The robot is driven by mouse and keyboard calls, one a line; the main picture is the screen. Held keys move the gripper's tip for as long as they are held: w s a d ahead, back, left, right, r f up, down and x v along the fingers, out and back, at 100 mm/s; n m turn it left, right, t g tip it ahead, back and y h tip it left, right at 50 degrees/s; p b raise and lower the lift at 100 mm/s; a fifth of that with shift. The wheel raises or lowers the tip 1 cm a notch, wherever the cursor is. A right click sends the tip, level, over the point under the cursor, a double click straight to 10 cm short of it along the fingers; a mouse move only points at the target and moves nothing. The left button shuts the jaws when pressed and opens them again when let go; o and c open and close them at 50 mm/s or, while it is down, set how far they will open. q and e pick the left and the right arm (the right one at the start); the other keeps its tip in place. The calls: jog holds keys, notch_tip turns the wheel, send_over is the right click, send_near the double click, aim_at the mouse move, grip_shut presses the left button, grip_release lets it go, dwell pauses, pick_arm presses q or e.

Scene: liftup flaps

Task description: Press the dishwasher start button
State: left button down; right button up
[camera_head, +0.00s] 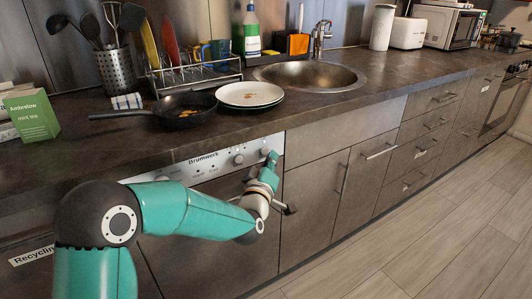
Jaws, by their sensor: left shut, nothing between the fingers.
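The dishwasher (210,165) is built in under the counter. Its silver control strip carries the name "Brumwerk", a round knob (238,160) and small marks. A small round button (265,151) shows near the right end of the strip. My left arm reaches in from the lower left across the dishwasher front. My left gripper (272,157) is shut and empty, with its tip pointing up at the right end of the strip, close to the button. I cannot tell whether the tip touches it. My right gripper is not in view.
The counter above holds a black pan (185,110), stacked plates (249,94), a dish rack (195,75) and a green tea box (32,116). A sink (310,76) lies further right. Cabinets with bar handles (380,151) continue right. The wooden floor (430,230) is clear.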

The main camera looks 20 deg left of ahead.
pick_arm(q)
jog(key=shift+s+d+b, duration=0.4)
jog(key=shift+s+d, duration=0.35)
jog(key=shift+d, duration=0.2)
jog(key=shift+s+d+b, duration=0.4)
jog(key=shift+s+d, duration=0.3)
jog(key=shift+d, duration=0.25)
